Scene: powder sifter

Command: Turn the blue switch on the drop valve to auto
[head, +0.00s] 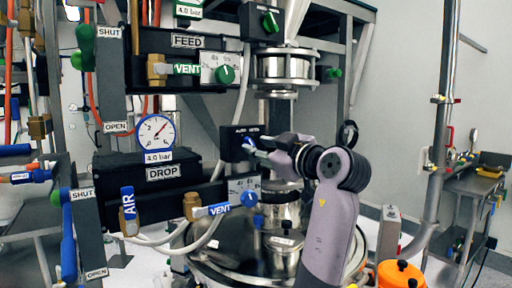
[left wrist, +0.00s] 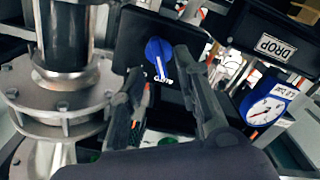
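The blue switch (head: 248,144) of the drop valve is on a small black box (head: 236,137) with small white lettering, right of the DROP panel (head: 163,173). In the left wrist view the blue switch (left wrist: 158,52) is a rounded knob. My right gripper is not in view.
A pressure gauge (head: 157,132) stands above the DROP panel. A green switch (head: 270,22) is on a similar box higher up. Steel pipe flanges (left wrist: 62,95) are close beside the gripper. A blue VENT valve (head: 218,209) and a blue dial (head: 250,198) are below.

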